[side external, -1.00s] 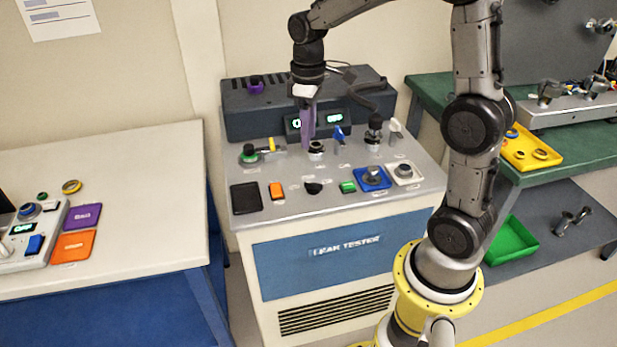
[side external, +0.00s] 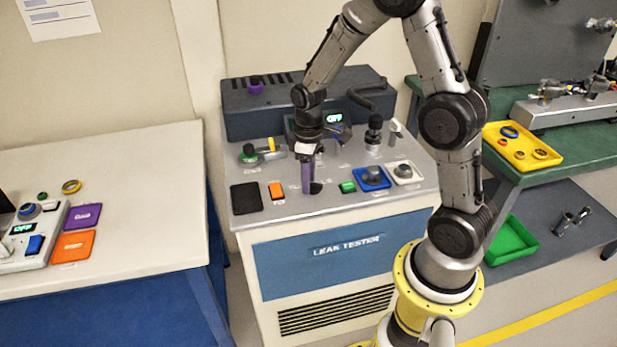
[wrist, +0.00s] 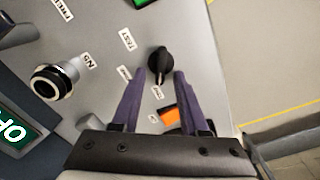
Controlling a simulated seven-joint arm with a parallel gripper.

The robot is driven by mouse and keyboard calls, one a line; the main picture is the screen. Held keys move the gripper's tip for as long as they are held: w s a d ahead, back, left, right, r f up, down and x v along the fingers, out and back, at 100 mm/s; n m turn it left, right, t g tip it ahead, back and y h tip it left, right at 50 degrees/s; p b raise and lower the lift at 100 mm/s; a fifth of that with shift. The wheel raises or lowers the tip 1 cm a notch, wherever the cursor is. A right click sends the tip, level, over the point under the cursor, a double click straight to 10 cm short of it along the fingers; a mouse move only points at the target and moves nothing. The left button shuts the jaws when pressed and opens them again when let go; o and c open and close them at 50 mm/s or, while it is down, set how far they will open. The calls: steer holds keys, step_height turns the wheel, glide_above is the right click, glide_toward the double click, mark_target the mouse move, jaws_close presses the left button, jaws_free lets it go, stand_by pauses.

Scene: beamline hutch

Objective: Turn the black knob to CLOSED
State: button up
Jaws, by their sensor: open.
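The black knob (wrist: 160,62) sits on the grey panel of the leak tester, with a small light pointer mark on its lower side in the wrist view. Small labels lie around it, too blurred to read surely. In the side view the knob (side external: 316,188) shows at the front middle of the panel, partly behind my fingers. My gripper (wrist: 160,75) is open, its two purple fingers on either side of the knob's near part, with gaps visible. In the side view my gripper (side external: 308,190) points down at the knob; contact cannot be told.
An orange button (side external: 276,190) and a black pad (side external: 246,198) lie left of the knob. A green button (side external: 348,187), a blue tray (side external: 384,185) and a white holder (side external: 416,180) are right. A round port (wrist: 45,83) stands behind.

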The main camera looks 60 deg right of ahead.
jaws_close()
steer(key=shift+m, duration=0.3)
stand_by(0.3)
steer(key=m, duration=0.5)
steer(key=shift+d, duration=0.3)
steer(key=m, duration=0.6)
steer(key=shift+s+d, duration=0.15)
steer(key=shift+d, duration=0.15)
steer(key=shift+r, duration=0.1)
jaws_free()
